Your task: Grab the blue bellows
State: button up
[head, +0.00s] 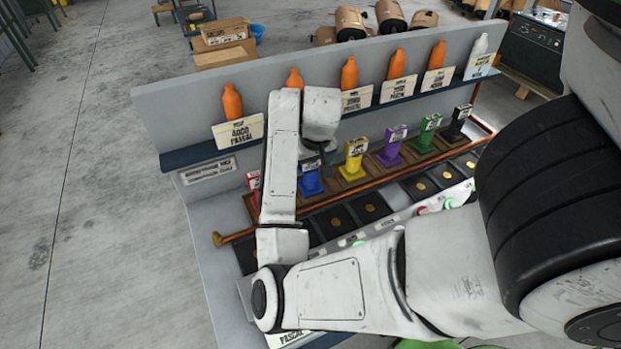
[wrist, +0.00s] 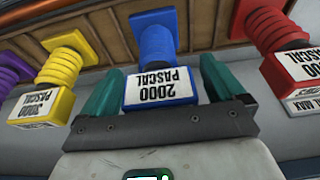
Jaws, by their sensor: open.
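The blue bellows (wrist: 153,48) is in the middle of the wrist view, with a white label reading 2000 PASCAL on its block end. My gripper (wrist: 158,85) is open, with one green finger on each side of the labelled block. Whether the fingers touch it I cannot tell. In the head view the blue bellows (head: 311,181) stands on the wooden rack, partly hidden behind my arm. My gripper (head: 322,152) is just above it there, its fingers mostly hidden by the wrist.
A yellow bellows (head: 354,160) and a red bellows (head: 253,184) stand close on either side. Purple (head: 391,146), green (head: 426,133) and black (head: 456,123) ones follow to the right. Orange bottles (head: 349,73) line the shelf behind. A copper pipe (head: 236,236) runs along the front.

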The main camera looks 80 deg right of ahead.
jog(key=c, duration=1.6)
jog(key=shift+c, duration=0.3)
jog(key=shift+r, duration=0.15)
